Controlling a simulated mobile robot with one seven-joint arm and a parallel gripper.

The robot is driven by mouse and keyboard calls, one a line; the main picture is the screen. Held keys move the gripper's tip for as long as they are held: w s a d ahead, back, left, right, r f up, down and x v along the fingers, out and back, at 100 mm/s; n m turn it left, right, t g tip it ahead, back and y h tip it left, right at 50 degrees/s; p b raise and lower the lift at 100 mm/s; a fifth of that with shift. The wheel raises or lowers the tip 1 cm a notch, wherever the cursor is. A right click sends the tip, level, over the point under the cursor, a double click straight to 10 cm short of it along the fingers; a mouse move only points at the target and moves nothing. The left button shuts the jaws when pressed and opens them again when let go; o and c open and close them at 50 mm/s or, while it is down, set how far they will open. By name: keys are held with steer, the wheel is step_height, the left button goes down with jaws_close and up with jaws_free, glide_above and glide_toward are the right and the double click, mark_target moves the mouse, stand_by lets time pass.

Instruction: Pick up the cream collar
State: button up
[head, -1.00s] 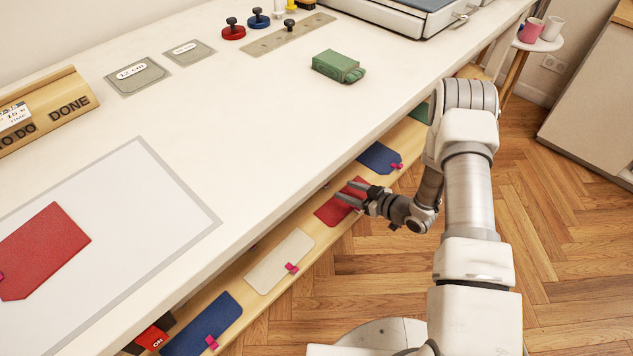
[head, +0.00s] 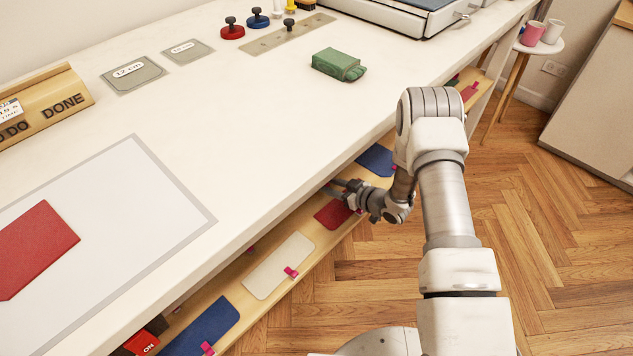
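The cream collar (head: 280,264) lies flat on the wooden shelf below the worktop, with a magenta clip at its lower right edge. It is between a blue piece and a red piece. My gripper (head: 333,187) is over the shelf near the red piece, up and to the right of the cream collar and apart from it. Its two fingers look spread and empty, pointing left toward the worktop's edge; the fingertips are small in view.
On the shelf are a blue piece (head: 207,325), a red piece (head: 333,214) and another blue piece (head: 377,160). The white worktop (head: 235,135) overhangs the shelf.

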jaws_close()
steer(key=shift+r, duration=0.15)
